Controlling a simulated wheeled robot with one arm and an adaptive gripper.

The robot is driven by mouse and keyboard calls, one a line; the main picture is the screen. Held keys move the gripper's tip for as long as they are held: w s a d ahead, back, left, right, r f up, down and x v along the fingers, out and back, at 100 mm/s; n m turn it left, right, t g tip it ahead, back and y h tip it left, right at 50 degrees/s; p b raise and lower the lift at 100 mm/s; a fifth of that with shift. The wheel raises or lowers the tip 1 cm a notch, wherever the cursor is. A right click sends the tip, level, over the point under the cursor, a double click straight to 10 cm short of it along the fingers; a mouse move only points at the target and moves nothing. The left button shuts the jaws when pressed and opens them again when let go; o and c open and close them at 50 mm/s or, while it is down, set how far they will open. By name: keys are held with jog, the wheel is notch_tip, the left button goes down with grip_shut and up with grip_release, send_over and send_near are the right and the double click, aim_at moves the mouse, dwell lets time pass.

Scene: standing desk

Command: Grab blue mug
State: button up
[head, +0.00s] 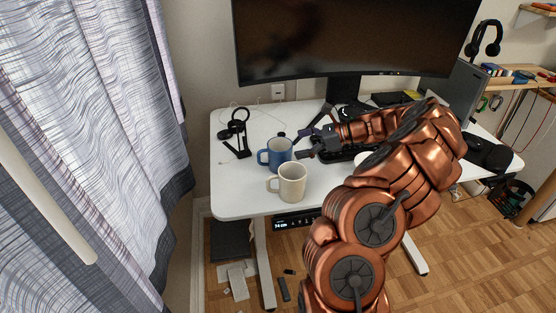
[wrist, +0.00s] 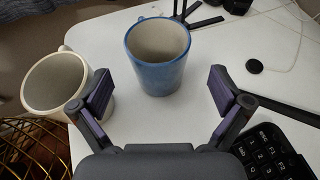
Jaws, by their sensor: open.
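The blue mug (head: 276,152) stands upright on the white desk, near its left part in the head view. In the wrist view the blue mug (wrist: 158,58) is upright, ahead of my gripper and roughly midway between its fingers. My gripper (wrist: 160,92) is open and empty, with its fingers spread wide. In the head view my gripper (head: 304,144) is just to the right of the blue mug. The blue mug's handle shows on its left in the head view.
A cream mug (head: 291,183) stands in front of the blue mug, close to my left finger in the wrist view (wrist: 50,84). A black stand (head: 237,135) is behind left. A keyboard (wrist: 272,152) lies at lower right. A large monitor (head: 350,40) stands at the back.

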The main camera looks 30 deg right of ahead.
aim_at(275, 157)
jog(key=x, duration=0.7)
jog(key=shift+a+f, duration=0.15)
jog(key=shift+f, duration=0.1)
jog(key=c, duration=1.4)
jog(key=shift+r, duration=0.1)
